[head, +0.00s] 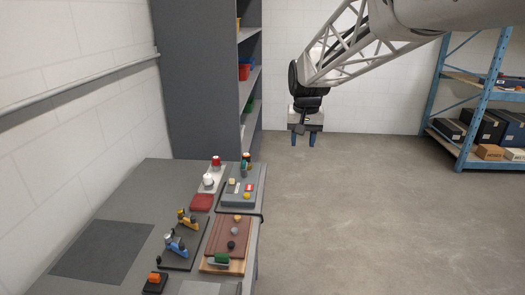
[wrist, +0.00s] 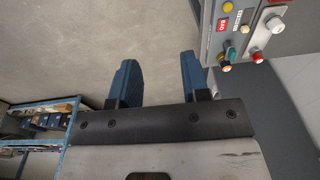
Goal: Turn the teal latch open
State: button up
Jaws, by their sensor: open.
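The teal latch (head: 243,171) is small and sits at the far end of a grey panel box on the bench. A small teal part, likely the same latch, shows at the panel's edge in the wrist view (wrist: 230,54). Its exact angle is too small to tell. My gripper (head: 304,141) hangs above the open floor, to the right of the bench and well apart from the latch. Its two blue fingers point down, are spread, and hold nothing. They also show in the wrist view (wrist: 158,60), with bare floor between them.
The grey panel box (head: 232,201) also carries a red label and several small knobs. A brown board (head: 227,240), a red block (head: 201,202) and small toggle clamps (head: 176,246) share the bench. A grey shelf unit (head: 200,80) stands behind. A blue rack (head: 470,110) stands right. The floor between is clear.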

jog(key=w+a+f, duration=0.3)
jog(key=w+a, duration=0.2)
jog(key=w, duration=0.2)
jog(key=w+a+f, duration=0.3)
jog(key=w+a, duration=0.1)
jog(key=w, duration=0.4)
jog(key=g, duration=0.1)
send_over(244, 162)
notch_tip(244, 162, down, 11)
jog(key=shift+w+a+r, duration=0.1)
jog(key=shift+w, duration=0.05)
jog(key=shift+f, duration=3.9)
grip_shut()
